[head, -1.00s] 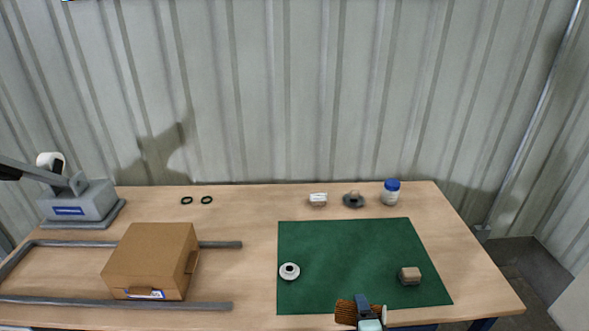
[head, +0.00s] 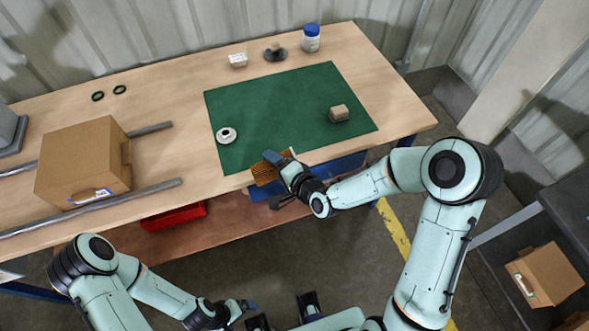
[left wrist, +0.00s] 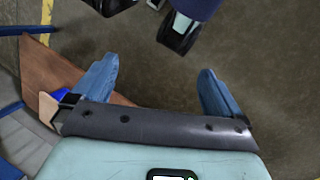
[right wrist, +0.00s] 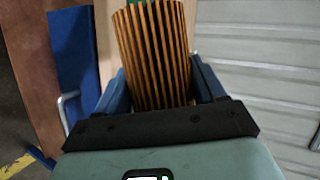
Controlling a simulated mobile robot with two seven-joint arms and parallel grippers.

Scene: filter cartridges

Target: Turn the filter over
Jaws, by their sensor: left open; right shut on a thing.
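The filter (head: 264,173) is a brown-orange pleated cylinder. My right gripper (head: 283,157) is shut on it near the front edge of the green mat. In the right wrist view the filter (right wrist: 155,55) stands between the two blue fingers, its pleats running lengthwise away from the palm. Its end nearest the palm is hidden. In the head view the gripper covers part of it. My left gripper (head: 250,312) is open and empty, low in front of the table and well apart from the filter. In the left wrist view its fingers (left wrist: 160,85) are wide apart over the floor.
The green mat (head: 285,105) carries a white ring-like part (head: 227,135) and a small tan block (head: 339,114). A white-and-blue jar (head: 311,38), a dark round part (head: 275,52) and a small white box (head: 238,60) stand behind it. A cardboard box (head: 85,165) sits left, between grey rails.

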